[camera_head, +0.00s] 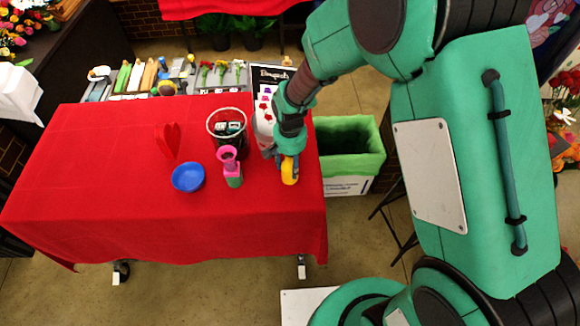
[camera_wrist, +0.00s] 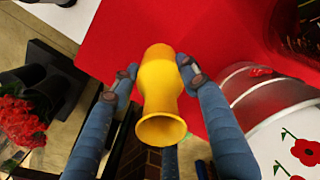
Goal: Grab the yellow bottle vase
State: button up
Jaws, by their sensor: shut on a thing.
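The yellow bottle vase (camera_wrist: 160,80) is between the two fingers of my gripper (camera_wrist: 157,75) in the wrist view, with its flared mouth toward the bottom of the picture. The fingers press on both sides of it, so my gripper is shut on the vase. In the head view the yellow vase (camera_head: 289,170) shows at the tip of my gripper (camera_head: 288,155), near the right edge of the red table. I cannot tell whether its base touches the cloth.
On the red table (camera_head: 110,200) are a blue bowl (camera_head: 188,177), a pink and green vase (camera_head: 230,168), a dark wire basket (camera_head: 227,124) and a red heart (camera_head: 168,140). A white container with red flowers (camera_head: 264,118) stands close to my gripper. A green-lined bin (camera_head: 350,145) is right of the table.

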aim_at(290, 158)
jog(key=shift+r, duration=0.7)
notch_tip(290, 158, up, 2)
jog(key=shift+r, duration=0.15)
jog(key=s+d, duration=0.2)
jog(key=s, duration=0.5)
jog(key=s+d+r, duration=0.1)
jog(key=s+d, duration=0.1)
jog(key=s, duration=0.6)
jog(key=shift+s+d, duration=0.15)
jog(key=shift+d, duration=0.25)
